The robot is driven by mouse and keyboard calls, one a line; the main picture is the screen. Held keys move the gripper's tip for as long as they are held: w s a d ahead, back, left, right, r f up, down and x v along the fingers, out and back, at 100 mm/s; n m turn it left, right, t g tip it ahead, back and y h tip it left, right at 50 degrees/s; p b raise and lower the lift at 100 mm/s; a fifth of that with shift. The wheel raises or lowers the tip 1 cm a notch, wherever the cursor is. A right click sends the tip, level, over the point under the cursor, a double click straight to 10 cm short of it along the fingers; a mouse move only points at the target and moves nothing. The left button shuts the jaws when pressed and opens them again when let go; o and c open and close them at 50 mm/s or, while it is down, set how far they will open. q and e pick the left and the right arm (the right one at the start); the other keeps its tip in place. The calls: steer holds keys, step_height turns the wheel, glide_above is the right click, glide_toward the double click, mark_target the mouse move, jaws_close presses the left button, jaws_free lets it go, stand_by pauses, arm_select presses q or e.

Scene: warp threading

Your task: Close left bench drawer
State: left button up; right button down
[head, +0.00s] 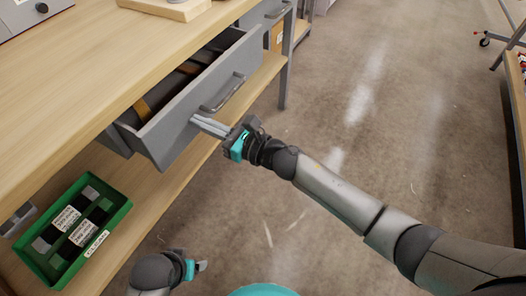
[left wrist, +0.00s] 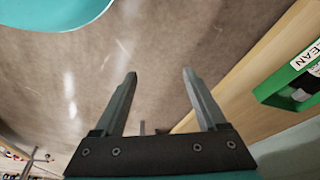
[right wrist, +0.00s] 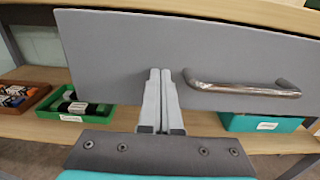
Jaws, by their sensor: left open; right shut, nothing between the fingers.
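The grey bench drawer (head: 190,112) stands pulled out from under the wooden bench top (head: 90,65), and some items show inside it. Its front carries a metal bar handle (head: 223,93). My right gripper (head: 196,121) is shut and empty, with its fingertips at the drawer front, to the left of the handle. In the right wrist view the shut fingers (right wrist: 161,80) reach the grey front panel (right wrist: 115,60), beside the handle (right wrist: 240,88); whether they touch cannot be told. My left gripper (left wrist: 160,80) is open and empty, low down near the lower shelf.
A green bin (head: 75,230) with labelled items sits on the lower wooden shelf (head: 150,205). A second drawer (head: 265,14) is farther along the bench. A teal bin (right wrist: 262,122) and a brown bin (right wrist: 22,97) show below.

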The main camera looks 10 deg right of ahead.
steer(key=b+x, duration=0.2)
steer(key=x, duration=0.5)
steer(key=shift+w+a+f, duration=0.1)
steer(key=shift+a, duration=0.1)
steer(key=shift+w+a+b, duration=0.35)
steer(key=shift+a, duration=0.1)
arm_select(q)
step_height(320, 180, up, 7)
steer(key=w+t, duration=0.1)
steer(key=shift+w+f, duration=0.15)
steer(key=shift+w, duration=0.05)
arm_select(e)
steer(key=shift+r, duration=0.25)
steer(key=shift+a+r, duration=0.1)
